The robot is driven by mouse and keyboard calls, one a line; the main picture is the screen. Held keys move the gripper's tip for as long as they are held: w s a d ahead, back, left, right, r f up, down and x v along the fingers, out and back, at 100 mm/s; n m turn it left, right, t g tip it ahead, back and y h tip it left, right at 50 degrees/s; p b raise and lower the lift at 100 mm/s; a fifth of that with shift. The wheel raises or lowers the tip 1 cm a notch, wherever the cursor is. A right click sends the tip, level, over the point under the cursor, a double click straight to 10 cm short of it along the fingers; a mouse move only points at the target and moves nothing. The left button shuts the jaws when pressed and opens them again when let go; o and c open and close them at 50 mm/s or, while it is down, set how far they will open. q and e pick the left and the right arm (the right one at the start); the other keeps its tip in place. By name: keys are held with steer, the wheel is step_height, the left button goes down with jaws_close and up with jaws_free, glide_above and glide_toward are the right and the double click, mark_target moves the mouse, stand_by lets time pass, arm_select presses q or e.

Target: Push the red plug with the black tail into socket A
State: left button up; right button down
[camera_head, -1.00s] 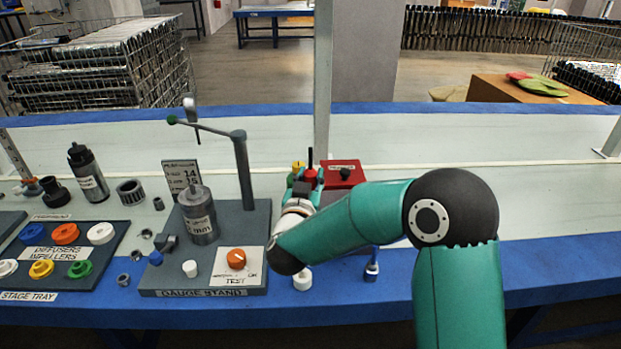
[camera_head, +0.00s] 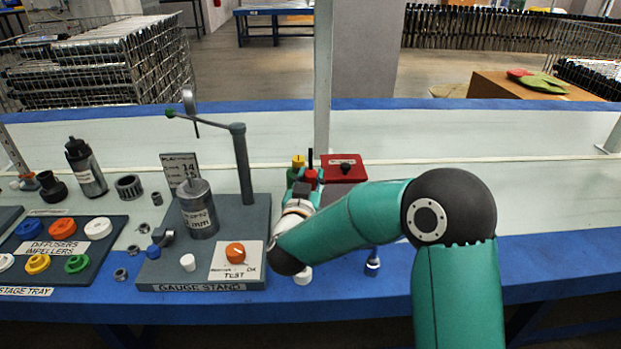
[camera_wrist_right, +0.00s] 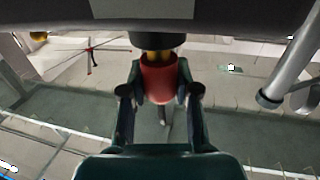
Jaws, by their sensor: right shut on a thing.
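The red plug (camera_head: 311,176) with its upright black tail (camera_head: 310,158) is at my right gripper (camera_head: 304,182) in the head view, left of a red box. In the right wrist view the red plug (camera_wrist_right: 159,82) sits between the two fingers of my right gripper (camera_wrist_right: 160,97), which is shut on it. A dark and yellow part (camera_wrist_right: 158,50) is close behind the plug at the top of that view. I cannot tell whether the plug touches a socket. Socket A cannot be made out. My left gripper is out of view.
The red box (camera_head: 343,167) with a black knob stands just right of the gripper. A yellow part (camera_head: 298,160) is beside the plug. The gauge stand (camera_head: 160,272) with its tall post is to the left, and the stage tray (camera_head: 90,262) is further left.

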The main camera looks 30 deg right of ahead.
steer(key=shift+f+b, duration=0.65)
steer(key=shift+f, duration=0.2)
steer(key=c, duration=0.8)
jaws_free()
steer(key=shift+o, duration=0.2)
steer(key=v, duration=1.2)
